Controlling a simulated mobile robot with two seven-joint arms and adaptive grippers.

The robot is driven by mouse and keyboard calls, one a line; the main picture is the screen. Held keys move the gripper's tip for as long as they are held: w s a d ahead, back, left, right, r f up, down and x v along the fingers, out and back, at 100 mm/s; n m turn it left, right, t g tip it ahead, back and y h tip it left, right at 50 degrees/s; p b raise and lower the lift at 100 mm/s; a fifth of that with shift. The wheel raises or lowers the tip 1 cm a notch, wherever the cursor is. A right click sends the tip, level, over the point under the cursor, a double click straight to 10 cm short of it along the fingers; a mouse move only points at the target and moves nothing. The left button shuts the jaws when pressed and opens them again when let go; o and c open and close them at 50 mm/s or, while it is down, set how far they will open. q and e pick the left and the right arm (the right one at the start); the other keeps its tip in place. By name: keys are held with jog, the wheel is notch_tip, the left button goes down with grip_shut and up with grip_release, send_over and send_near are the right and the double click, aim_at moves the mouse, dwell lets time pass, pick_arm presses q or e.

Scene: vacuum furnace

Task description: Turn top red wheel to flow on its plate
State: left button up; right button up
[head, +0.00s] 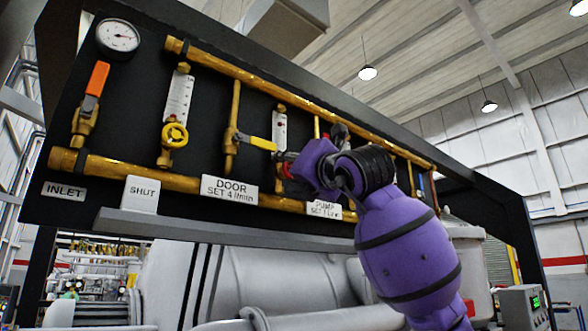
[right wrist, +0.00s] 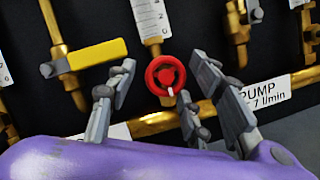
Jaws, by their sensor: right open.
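The red wheel (right wrist: 166,74) sits on a brass valve below a white flow tube (right wrist: 149,20), with a white mark at its lower edge. In the head view only a sliver of the red wheel (head: 287,171) shows behind my gripper. My right gripper (right wrist: 160,92) is open, with fingers left and right of the wheel; I cannot tell whether they touch it. It also shows in the head view (head: 292,163), at the panel. The PUMP plate (right wrist: 265,93) is right of the wheel; its number seems to be 7 l/min, partly hidden. My left gripper is not in view.
A yellow lever (right wrist: 88,56) juts out just left of the wheel, close to my left finger. The panel also holds a yellow wheel (head: 174,135), an orange lever (head: 97,79), a gauge (head: 118,36) and a DOOR plate (head: 230,189). A grey ledge (head: 220,227) runs below.

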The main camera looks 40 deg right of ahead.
jog(key=v, duration=1.2)
jog(key=shift+w+a+f, duration=0.1)
